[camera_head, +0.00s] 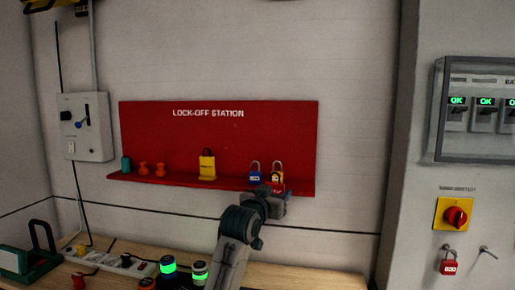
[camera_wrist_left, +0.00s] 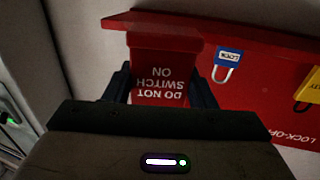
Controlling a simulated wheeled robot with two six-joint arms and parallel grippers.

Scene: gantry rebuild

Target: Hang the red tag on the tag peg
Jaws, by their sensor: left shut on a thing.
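The red tag (camera_wrist_left: 160,72), lettered "DO NOT SWITCH ON", sits between the two fingers of my left gripper (camera_wrist_left: 160,88) in the left wrist view. The fingers are shut on its sides. In the head view my left gripper (camera_head: 272,192) is at the right end of the red lock-off station shelf (camera_head: 230,183) and hides most of the tag. I cannot tell whether the tag touches the shelf. A bare peg (camera_head: 486,251) sticks out of the grey wall at the far right, well apart from the gripper. My right gripper is not in view.
A blue padlock (camera_head: 255,174) stands on the shelf beside my gripper, with a yellow one (camera_head: 207,165) farther left. A red padlock (camera_head: 450,264) hangs below the yellow switch plate (camera_head: 453,214), left of the peg. A grey cabinet (camera_head: 480,110) is above. A wooden bench (camera_head: 310,279) lies below.

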